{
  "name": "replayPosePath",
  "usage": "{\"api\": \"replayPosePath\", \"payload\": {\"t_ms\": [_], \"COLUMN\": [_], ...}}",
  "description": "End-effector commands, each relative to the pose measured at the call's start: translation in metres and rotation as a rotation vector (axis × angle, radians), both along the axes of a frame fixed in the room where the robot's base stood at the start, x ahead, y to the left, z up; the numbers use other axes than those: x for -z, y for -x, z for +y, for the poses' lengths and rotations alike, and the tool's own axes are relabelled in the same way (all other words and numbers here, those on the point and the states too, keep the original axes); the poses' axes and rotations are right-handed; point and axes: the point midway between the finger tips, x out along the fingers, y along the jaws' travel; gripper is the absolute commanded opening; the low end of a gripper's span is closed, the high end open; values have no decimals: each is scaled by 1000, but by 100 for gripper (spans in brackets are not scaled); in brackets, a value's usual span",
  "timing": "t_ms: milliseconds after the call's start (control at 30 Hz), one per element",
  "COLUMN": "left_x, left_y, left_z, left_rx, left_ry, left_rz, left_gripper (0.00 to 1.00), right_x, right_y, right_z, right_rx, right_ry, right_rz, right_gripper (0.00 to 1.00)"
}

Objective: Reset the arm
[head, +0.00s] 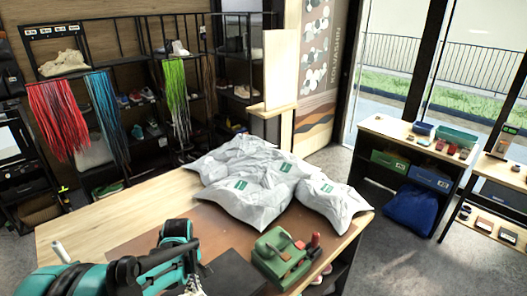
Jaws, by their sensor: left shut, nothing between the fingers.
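My left arm comes in from the lower left, teal and black. Its left gripper (193,286) points down at the bottom edge of the head view, over the front of the wooden table (75,236). The gripper is shut and holds nothing; its tips are partly cut off by the frame. My right gripper is not in view.
Grey-white bags with green labels (262,182) lie on the table's far side. A green device with a red handle (284,256) stands right of the gripper, beside a dark flat object (236,272). Shoe racks with hanging laces (177,95) stand behind; a side counter (405,137) stands right.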

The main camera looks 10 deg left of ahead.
Motion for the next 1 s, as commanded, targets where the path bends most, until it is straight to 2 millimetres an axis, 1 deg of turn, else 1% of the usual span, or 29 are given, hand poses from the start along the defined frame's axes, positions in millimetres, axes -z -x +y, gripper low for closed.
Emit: {"api": "replayPosePath", "payload": {"t_ms": [67,167,300,367,467,600,700,833,1000], "left_x": [3,6,13,17,28,49,64,77,82], "left_y": [4,12,31,40,56,79,93,105,110], "left_z": [-6,-19,-41,-50,-65,-83,-93,-101,-105], "left_rx": [54,185,437,549,730,975,1119,1250,1320], "left_ry": [-6,-24,-75,-104,-159,-252,-319,-386,-426], "left_rz": [-22,-78,-183,-227,-299,-393,-445,-489,-512], "left_gripper": [0,0,0,0,0,0,0,0,0], "right_x": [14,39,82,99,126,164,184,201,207], "right_y": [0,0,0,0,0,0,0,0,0], "right_z": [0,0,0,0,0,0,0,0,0], "right_rx": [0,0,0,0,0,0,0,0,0], "right_ry": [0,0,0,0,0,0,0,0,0], "right_rz": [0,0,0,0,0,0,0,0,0], "right_gripper": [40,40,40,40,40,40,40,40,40]}}
